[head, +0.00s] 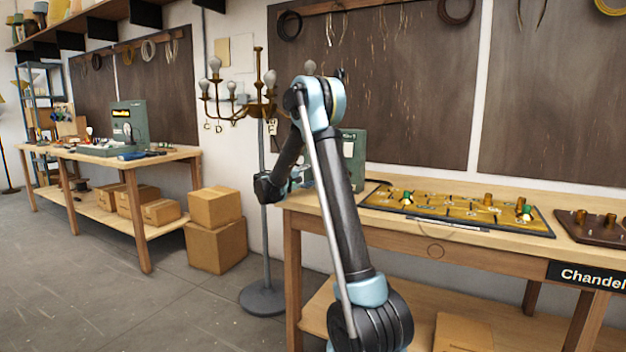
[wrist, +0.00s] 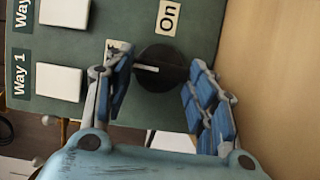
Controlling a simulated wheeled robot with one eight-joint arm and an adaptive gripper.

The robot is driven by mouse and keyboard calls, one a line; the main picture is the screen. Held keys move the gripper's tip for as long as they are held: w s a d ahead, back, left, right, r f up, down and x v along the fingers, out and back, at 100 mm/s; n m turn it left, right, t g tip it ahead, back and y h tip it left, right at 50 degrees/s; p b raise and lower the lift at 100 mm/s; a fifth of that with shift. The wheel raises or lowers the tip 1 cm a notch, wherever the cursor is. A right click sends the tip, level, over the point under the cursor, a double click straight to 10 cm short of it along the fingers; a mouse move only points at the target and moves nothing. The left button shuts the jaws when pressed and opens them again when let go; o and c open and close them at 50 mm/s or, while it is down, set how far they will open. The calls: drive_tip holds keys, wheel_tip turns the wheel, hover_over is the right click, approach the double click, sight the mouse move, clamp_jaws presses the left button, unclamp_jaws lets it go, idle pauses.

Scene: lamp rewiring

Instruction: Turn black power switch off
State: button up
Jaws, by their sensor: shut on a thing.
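The black power switch (wrist: 160,68) is a round knob on a green panel (wrist: 130,22) in the wrist view. Its white pointer line points left in the picture, towards a small pale label (wrist: 117,47) that my left finger partly covers. The "On" label (wrist: 168,17) is above the knob. My gripper (wrist: 160,75) has its blue padded fingers on both sides of the knob and is shut on it. In the head view the green box (head: 354,155) stands on the right workbench, partly behind my arm, which hides the switch.
Two white switches (wrist: 59,82), one labelled "Way 1", sit left of the knob. A chandelier (head: 240,108) on a stand is left of my arm. A yellow wiring board (head: 455,207) lies on the workbench (head: 410,240). Cardboard boxes (head: 215,245) stand on the floor.

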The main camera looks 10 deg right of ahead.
drive_tip(key=shift+a+f+n, duration=0.15)
drive_tip(key=shift+n, duration=0.25)
drive_tip(key=o, duration=1)
drive_tip(key=shift+o, duration=0.2)
drive_tip(key=v, duration=1.1)
drive_tip(key=shift+s+a+f, duration=0.15)
drive_tip(key=shift+s+a, duration=0.1)
drive_tip(key=shift+a, duration=0.1)
